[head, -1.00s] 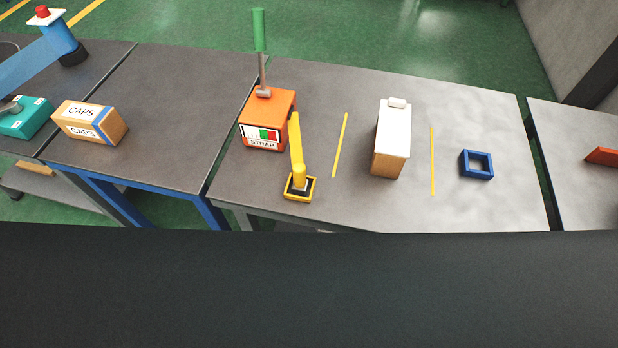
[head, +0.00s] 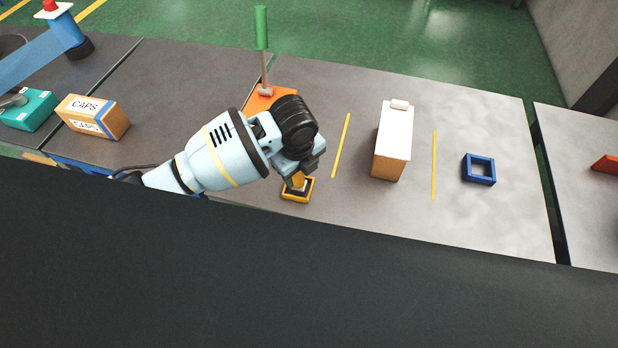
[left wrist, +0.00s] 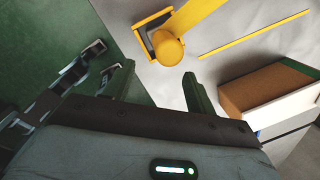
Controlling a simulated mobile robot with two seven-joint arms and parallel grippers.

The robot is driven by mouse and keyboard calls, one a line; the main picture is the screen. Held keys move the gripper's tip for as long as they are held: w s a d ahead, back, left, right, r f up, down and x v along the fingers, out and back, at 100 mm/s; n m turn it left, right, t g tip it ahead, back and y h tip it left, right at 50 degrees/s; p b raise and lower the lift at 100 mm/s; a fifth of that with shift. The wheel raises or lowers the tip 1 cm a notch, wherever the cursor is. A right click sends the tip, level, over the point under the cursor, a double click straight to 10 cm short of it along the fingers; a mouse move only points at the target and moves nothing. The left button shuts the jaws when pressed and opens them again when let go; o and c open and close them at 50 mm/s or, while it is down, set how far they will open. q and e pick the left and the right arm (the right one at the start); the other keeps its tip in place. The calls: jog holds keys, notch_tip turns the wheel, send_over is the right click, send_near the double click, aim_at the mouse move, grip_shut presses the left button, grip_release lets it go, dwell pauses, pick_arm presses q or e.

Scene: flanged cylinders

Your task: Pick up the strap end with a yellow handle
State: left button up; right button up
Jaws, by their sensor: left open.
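The strap end's yellow handle is a round upright cylinder (left wrist: 168,48) seen close in the left wrist view. It stands in a yellow square holder (head: 290,195) with a dark inside. A flat yellow strap (left wrist: 195,14) runs from it; in the head view my arm hides most of it. The orange strap box (head: 258,102) is mostly hidden behind my arm. My left gripper (left wrist: 159,69) is open and empty, its two fingers apart just short of the handle, with the handle ahead of the gap. In the head view it hangs over the holder. My right gripper is not in view.
A white-topped brown box (head: 392,145) stands right of the holder, between two yellow lines. A blue square frame (head: 479,169) lies farther right. A green-handled tool (head: 262,40) stands behind the strap box. A CAPS box (head: 93,117) is at the left.

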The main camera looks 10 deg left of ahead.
pick_arm(q)
jog(key=r+m, duration=0.1)
jog(key=w+a+r+y, duration=0.1)
jog(key=shift+w+a+r+m, duration=0.2)
jog(key=shift+w+r+m, duration=0.1)
jog(key=shift+m, duration=0.1)
jog(key=shift+w+a+f, duration=0.1)
jog(key=shift+w+f, duration=0.05)
jog(key=shift+f, duration=1.15)
jog(key=shift+w+d+f, duration=0.1)
jog(key=shift+w+f, duration=0.1)
jog(key=shift+f, duration=1.1)
jog(key=shift+w+a+f, duration=0.1)
jog(key=shift+w+f, duration=0.05)
jog(key=shift+f, duration=1.15)
jog(key=shift+c, duration=0.5)
jog(key=shift+r, duration=0.1)
grip_shut()
jog(key=shift+w+r, duration=0.1)
jog(key=shift+r, duration=0.35)
jog(key=r, duration=0.2)
jog(key=shift+s+r, duration=0.3)
jog(key=shift+r, duration=0.1)
jog(key=s+d+r, duration=0.1)
jog(key=s+d, duration=0.2)
jog(key=s, duration=1.2)
jog(key=shift+d+r, duration=0.15)
